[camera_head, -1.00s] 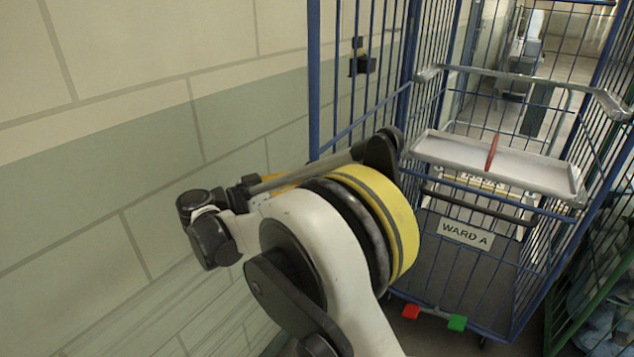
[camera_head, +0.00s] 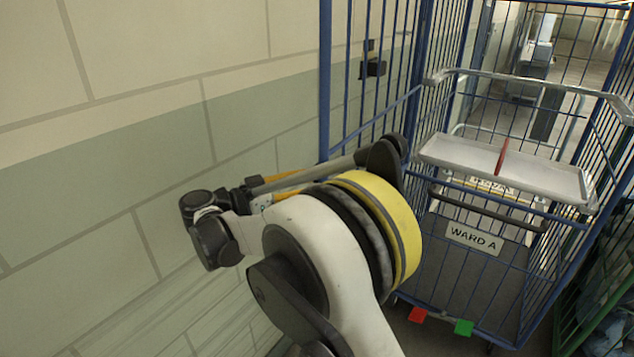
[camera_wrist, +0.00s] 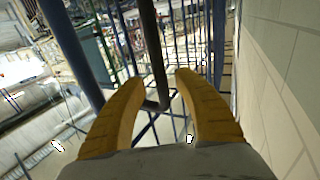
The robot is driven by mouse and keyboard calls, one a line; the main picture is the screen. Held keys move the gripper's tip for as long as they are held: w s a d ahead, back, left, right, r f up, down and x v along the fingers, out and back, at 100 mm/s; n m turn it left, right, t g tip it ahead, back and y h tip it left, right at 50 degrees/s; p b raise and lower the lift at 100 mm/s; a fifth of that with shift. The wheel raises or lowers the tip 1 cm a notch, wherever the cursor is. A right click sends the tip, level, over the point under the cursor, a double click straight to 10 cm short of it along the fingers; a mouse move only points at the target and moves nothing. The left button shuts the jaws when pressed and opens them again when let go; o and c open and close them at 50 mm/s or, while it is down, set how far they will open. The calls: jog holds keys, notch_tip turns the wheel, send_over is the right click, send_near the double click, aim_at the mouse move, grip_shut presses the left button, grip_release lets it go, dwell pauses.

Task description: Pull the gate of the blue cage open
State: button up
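The blue cage (camera_head: 412,95) stands at the right of the head view, with a "WARD A" sign (camera_head: 474,237) low on its front. A blue barred panel (camera_head: 326,85), apparently the gate, stands at its left near the wall, with a dark latch-like block (camera_head: 373,68) on it. My gripper is mostly hidden behind my arm in the head view. In the wrist view my gripper (camera_wrist: 160,85) has its yellow fingers apart. A dark upright bar (camera_wrist: 153,50) with a bent lower end shows between them; I cannot tell whether they touch it. A thick blue post (camera_wrist: 70,50) is at left.
A pale tiled wall (camera_head: 150,150) runs close along the left. A silver shelf (camera_head: 505,165) with a grey rail is at the cage front. Red (camera_head: 418,314) and green (camera_head: 464,327) pedals sit at its base. A green-framed cage (camera_head: 590,300) stands at the right.

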jog(key=v, duration=1.1)
jog(key=shift+f, duration=0.1)
